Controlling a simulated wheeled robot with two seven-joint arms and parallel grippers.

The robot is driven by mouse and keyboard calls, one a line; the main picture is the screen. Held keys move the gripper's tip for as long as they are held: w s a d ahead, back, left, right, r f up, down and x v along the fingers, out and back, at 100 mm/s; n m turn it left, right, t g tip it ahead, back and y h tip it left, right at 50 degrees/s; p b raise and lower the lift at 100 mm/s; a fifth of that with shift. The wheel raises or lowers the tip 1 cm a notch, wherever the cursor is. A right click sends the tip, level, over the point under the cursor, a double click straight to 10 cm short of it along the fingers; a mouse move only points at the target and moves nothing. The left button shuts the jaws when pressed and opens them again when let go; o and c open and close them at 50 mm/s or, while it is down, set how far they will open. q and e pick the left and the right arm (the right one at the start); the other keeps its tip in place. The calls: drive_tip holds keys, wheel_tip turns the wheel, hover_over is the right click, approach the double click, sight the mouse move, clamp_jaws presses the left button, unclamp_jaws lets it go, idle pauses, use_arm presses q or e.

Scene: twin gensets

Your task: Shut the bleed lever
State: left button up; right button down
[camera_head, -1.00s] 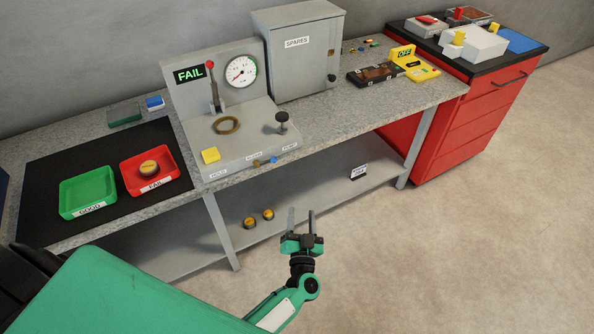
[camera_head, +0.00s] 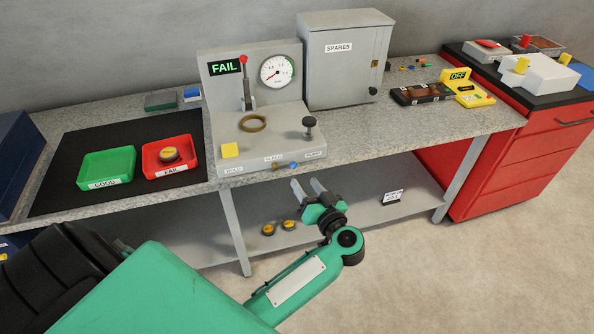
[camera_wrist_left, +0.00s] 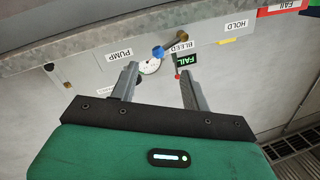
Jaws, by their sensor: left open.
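The bleed lever shows as a small brass part with a blue knob (camera_head: 293,166) on the front face of the grey test rig, by the BLEED label. In the left wrist view the blue knob (camera_wrist_left: 158,52) and the brass part (camera_wrist_left: 182,37) lie just beyond the fingertips. My left gripper (camera_head: 307,186) is open and empty, below and in front of the rig's front edge, apart from the lever. In the left wrist view its two fingers (camera_wrist_left: 159,64) point toward the blue knob. My right gripper is not in view.
The grey test rig (camera_head: 222,118) has a FAIL display, gauge (camera_head: 280,71), red-tipped lever (camera_head: 244,72), brass ring (camera_head: 253,123), yellow block (camera_head: 231,150) and black pump knob (camera_head: 309,124). Green (camera_head: 82,170) and red (camera_head: 195,160) trays stand left. The lower shelf (camera_head: 350,207) is below the gripper.

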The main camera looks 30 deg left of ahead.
sight(294, 167)
use_arm(q)
drive_tip(key=x, duration=0.6)
drive_tip(key=shift+w+a, duration=0.2)
drive_tip(key=shift+a, duration=0.15)
drive_tip(key=c, duration=1)
